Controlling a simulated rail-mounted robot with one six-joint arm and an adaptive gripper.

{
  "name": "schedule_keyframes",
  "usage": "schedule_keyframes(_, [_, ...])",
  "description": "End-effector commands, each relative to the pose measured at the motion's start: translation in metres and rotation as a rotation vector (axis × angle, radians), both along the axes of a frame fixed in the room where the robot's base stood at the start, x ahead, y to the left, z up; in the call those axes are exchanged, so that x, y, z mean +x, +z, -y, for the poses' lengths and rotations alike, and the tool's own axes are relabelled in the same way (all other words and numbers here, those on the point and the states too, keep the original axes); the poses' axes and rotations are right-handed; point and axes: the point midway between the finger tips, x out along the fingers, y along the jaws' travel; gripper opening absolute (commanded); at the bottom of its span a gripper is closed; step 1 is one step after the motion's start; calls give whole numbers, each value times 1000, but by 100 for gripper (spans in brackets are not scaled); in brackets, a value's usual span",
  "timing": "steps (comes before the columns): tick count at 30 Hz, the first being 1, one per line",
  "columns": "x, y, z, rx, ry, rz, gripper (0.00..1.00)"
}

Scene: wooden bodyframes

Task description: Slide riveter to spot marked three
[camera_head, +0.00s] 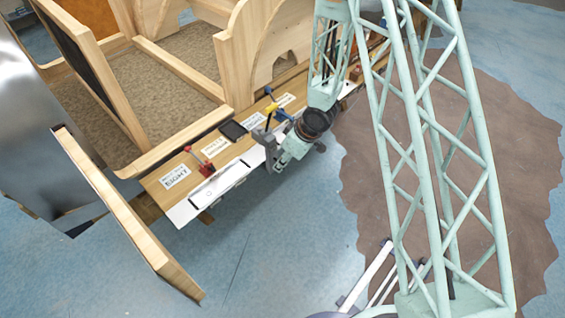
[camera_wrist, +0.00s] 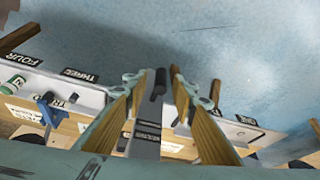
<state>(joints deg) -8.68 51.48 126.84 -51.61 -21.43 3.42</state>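A grey upright tool (camera_head: 265,140) with a yellow handle stands on the bench; it may be the riveter, but I cannot read its name card. My gripper (camera_head: 278,162) is low at the bench's front edge, right beside it. In the wrist view my gripper (camera_wrist: 157,82) has its two tan fingers apart. A dark cylindrical end (camera_wrist: 158,86) and a grey body show between them, without clear contact.
A red tool (camera_head: 207,168) and a black flat plate (camera_head: 234,130) are on the bench at left. A blue tool (camera_wrist: 46,101) is near THREE; the FOUR label (camera_wrist: 20,57) is farther left. The ONE label (camera_wrist: 247,120) is at right.

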Motion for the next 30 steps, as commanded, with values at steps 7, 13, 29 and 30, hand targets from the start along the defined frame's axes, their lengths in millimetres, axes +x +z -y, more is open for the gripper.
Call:
schedule_keyframes(7, [0,0,0,0,0,0,19])
schedule_keyframes(13, [0,0,0,0,0,0,1])
schedule_keyframes(29, [3,1,-5,-1,16,0,0])
schedule_keyframes(30, [3,1,-6,-1,21,-1,0])
